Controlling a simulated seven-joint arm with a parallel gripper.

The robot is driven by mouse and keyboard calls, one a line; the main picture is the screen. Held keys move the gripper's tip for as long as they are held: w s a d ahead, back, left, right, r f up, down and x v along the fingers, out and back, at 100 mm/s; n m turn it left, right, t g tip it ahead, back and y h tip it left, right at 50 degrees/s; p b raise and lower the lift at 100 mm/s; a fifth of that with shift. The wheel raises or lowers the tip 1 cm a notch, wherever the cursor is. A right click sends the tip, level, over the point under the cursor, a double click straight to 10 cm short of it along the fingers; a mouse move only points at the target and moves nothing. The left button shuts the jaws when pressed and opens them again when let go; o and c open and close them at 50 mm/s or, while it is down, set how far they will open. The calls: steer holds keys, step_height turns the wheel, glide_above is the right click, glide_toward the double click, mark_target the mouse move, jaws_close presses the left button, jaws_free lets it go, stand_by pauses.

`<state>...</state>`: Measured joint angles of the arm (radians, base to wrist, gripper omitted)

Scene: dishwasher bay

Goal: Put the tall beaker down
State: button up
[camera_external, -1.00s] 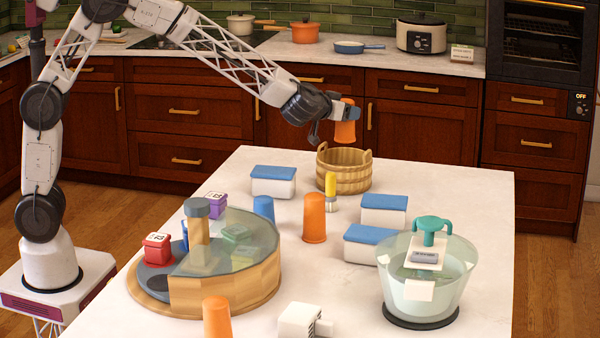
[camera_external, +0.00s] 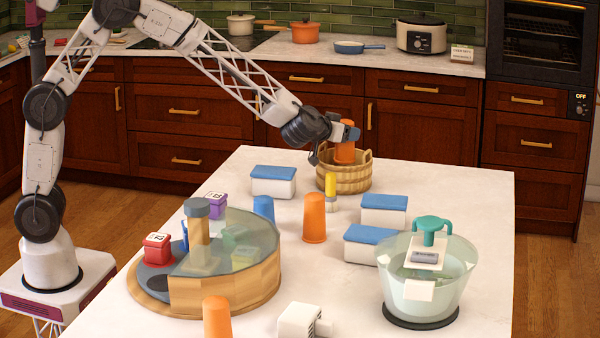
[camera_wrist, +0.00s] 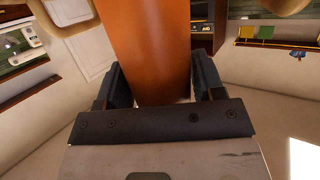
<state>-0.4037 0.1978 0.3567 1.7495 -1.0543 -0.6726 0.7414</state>
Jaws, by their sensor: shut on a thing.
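The tall beaker in my grip is orange (camera_external: 345,153); it is upright, with its lower part hidden behind the rim of a round wooden basket (camera_external: 345,178) at the table's far side. My gripper (camera_external: 350,134) is shut on the orange beaker at the basket. In the wrist view the orange beaker (camera_wrist: 145,45) stands between the two dark fingers (camera_wrist: 155,88). I cannot tell whether its base touches the basket floor. Two similar orange beakers stand on the table, one in the middle (camera_external: 314,218) and one at the front edge (camera_external: 217,318).
Near the basket are a yellow-topped bottle (camera_external: 331,188) and blue-lidded white boxes (camera_external: 273,182). A blue cup (camera_external: 264,208), a round wooden carousel with a clear cover (camera_external: 225,290) and a clear bowl (camera_external: 425,295) also stand on the white table (camera_external: 480,200). The table's far right is clear.

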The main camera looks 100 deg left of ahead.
steer(key=shift+f, duration=1.8)
steer(key=shift+f, duration=0.15)
steer(key=o, duration=0.9)
steer(key=shift+o, duration=0.2)
steer(key=shift+r, duration=0.2)
steer(key=shift+s+d+r, duration=0.2)
steer(key=shift+s+d, duration=0.1)
steer(key=shift+d, duration=0.2)
steer(key=s+d+r, duration=0.2)
steer(key=d+r, duration=0.1)
steer(key=r, duration=0.5)
